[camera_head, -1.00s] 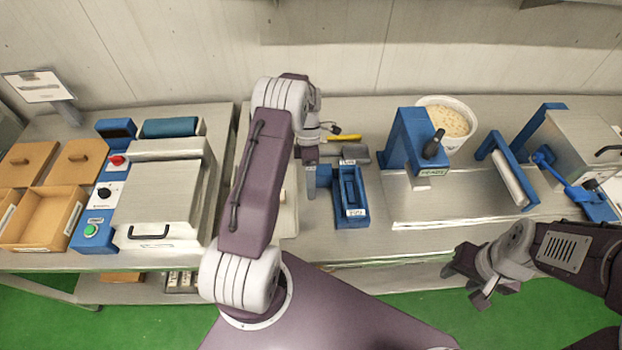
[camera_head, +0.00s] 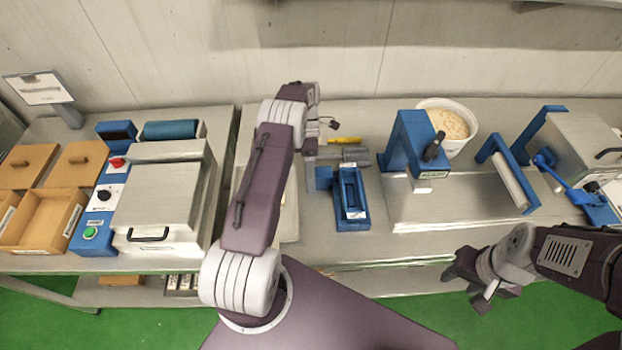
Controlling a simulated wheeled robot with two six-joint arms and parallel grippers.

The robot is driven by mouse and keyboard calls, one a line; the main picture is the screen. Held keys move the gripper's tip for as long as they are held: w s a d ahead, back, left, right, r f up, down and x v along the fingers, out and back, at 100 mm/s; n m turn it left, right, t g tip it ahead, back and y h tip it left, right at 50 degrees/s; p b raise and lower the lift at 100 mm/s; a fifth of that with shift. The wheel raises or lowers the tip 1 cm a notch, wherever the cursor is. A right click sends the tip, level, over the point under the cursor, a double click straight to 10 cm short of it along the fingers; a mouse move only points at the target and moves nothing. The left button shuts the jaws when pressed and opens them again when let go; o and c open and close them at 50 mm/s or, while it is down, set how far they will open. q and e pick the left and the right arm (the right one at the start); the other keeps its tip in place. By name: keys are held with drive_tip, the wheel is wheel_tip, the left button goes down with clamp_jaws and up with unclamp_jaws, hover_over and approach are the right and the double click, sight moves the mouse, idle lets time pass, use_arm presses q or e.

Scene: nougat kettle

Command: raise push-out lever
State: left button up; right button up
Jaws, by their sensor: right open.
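A blue press-out box (camera_head: 350,200) with a long slot and a white label stands on the middle bench. A short blue part (camera_head: 324,178) sticks out at its left side; I cannot tell if this is the push-out lever. My right gripper (camera_head: 468,281) is open and empty in front of the bench's front edge, at the lower right.
A yellow-handled tool (camera_head: 344,141) and a grey piece (camera_head: 354,156) lie behind the box. A blue press (camera_head: 409,143) and a white tub (camera_head: 461,130) stand right of it. A machine with a grey lid (camera_head: 155,197) stands at the left. Bench space in front of the box is clear.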

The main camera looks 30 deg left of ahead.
use_arm(q)
drive_tip(key=shift+o, duration=1.2)
drive_tip(key=shift+a, duration=0.1)
drive_tip(key=shift+r, duration=0.1)
drive_tip(key=r+b, duration=0.1)
drive_tip(key=r, duration=0.1)
drive_tip(key=r+b, duration=0.1)
drive_tip(key=r, duration=0.1)
drive_tip(key=shift+w+d, duration=0.1)
drive_tip(key=shift+d, duration=0.1)
drive_tip(key=d+r+b, duration=0.1)
drive_tip(key=d+r, duration=0.5)
drive_tip(key=d, duration=0.5)
drive_tip(key=shift+d+r+b, duration=0.15)
drive_tip(key=shift+r+b, duration=0.15)
drive_tip(key=shift+r, duration=0.1)
